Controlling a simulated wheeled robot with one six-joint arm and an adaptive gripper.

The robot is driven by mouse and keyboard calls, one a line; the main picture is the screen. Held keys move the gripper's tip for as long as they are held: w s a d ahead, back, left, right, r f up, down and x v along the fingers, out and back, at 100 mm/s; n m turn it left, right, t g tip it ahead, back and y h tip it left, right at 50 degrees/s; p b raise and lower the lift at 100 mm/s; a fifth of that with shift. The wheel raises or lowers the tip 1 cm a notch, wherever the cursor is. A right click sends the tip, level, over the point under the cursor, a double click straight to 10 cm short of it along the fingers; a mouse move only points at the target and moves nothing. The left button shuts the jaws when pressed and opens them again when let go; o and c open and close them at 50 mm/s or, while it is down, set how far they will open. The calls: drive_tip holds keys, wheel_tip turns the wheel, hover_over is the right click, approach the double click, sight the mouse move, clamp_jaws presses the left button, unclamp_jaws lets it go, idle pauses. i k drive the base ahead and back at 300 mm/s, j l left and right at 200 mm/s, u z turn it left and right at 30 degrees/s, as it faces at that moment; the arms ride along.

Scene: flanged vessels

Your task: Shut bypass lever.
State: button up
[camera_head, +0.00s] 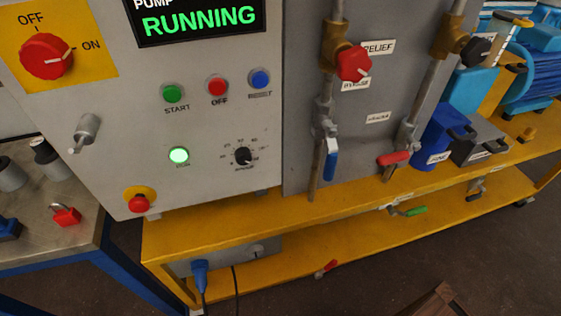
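Several valve levers show in the head view. A blue lever (331,160) hangs down, roughly in line with the left vertical pipe on the grey panel. A red lever (393,158) lies crosswise at the foot of the right pipe. A green lever (412,211) sits below the yellow shelf edge, lying roughly level. A small red lever (327,268) is at the lower shelf's edge. The small labels on the panel are too blurred to read surely, so I cannot tell which lever is the bypass. My gripper is not in view.
A control panel (120,110) reading RUNNING, with knobs and buttons, stands at left. Red (354,63) and black (475,49) handwheels sit above the levers. A bench (60,165) with a red padlock (66,215) is at far left. A brown object (437,302) stands on the floor at the bottom.

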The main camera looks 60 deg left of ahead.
sight(331, 159)
drive_tip(key=u, duration=1.85)
drive_tip(key=k+u, duration=0.1)
drive_tip(key=u, duration=0.2)
drive_tip(key=k+u, duration=0.1)
drive_tip(key=u, duration=0.15)
